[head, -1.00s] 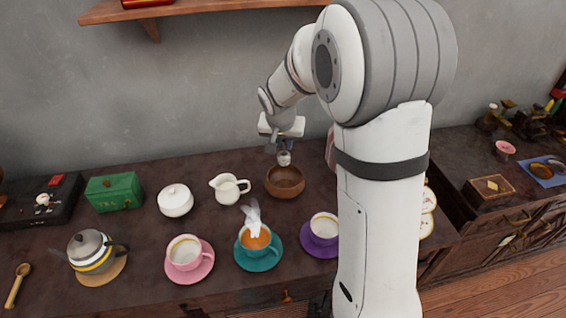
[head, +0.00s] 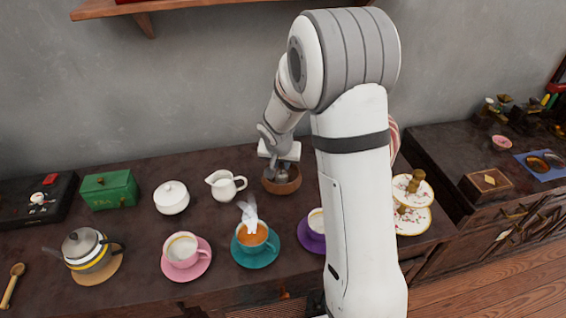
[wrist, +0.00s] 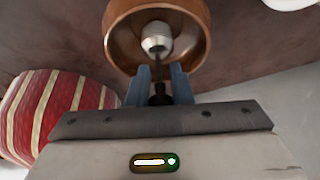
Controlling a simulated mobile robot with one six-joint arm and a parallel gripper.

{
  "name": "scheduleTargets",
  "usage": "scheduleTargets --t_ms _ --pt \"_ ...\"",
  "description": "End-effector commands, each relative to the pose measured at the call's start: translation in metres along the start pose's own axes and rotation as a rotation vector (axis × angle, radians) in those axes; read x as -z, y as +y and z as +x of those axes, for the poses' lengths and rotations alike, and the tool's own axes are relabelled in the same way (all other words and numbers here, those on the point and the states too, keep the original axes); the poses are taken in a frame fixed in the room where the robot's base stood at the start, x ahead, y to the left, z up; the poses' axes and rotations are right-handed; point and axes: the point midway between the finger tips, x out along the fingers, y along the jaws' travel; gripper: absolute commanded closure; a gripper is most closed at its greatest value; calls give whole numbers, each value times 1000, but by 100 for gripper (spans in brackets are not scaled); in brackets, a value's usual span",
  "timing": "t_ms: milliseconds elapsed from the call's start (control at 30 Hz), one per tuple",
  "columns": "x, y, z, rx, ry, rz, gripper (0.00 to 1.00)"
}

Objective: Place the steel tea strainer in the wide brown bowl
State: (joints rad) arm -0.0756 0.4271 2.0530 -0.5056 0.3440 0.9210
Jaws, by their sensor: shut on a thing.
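The wide brown bowl (head: 283,188) stands at the back of the dark counter, right of the white creamer. In the wrist view its rim (wrist: 118,22) surrounds the strainer's head. The steel tea strainer (wrist: 157,38) is a small rounded metal head on a dark stem. My gripper (wrist: 158,85) is shut on the strainer's handle, with its blue-grey fingers on either side. In the head view my gripper (head: 282,166) is directly over the bowl and the strainer is low, at or inside the rim. I cannot tell whether the strainer touches the bottom.
A white creamer (head: 226,185) is close left of the bowl. A teal cup (head: 253,236) and a purple saucer (head: 308,236) stand in front. A red-and-white striped object (wrist: 62,108) is close beside my gripper. A tiered plate stand (head: 412,219) is to the right.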

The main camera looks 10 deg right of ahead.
Motion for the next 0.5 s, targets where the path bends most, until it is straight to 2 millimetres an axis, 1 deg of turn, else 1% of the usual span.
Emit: scheduleTargets --t_ms 133,167,400,500 --pt "-2 0 4 0 0 0 100" --pt "-1 0 2 0 0 0 78" --pt "-1 0 2 0 0 0 59" --pt "-1 0 2 0 0 0 59"
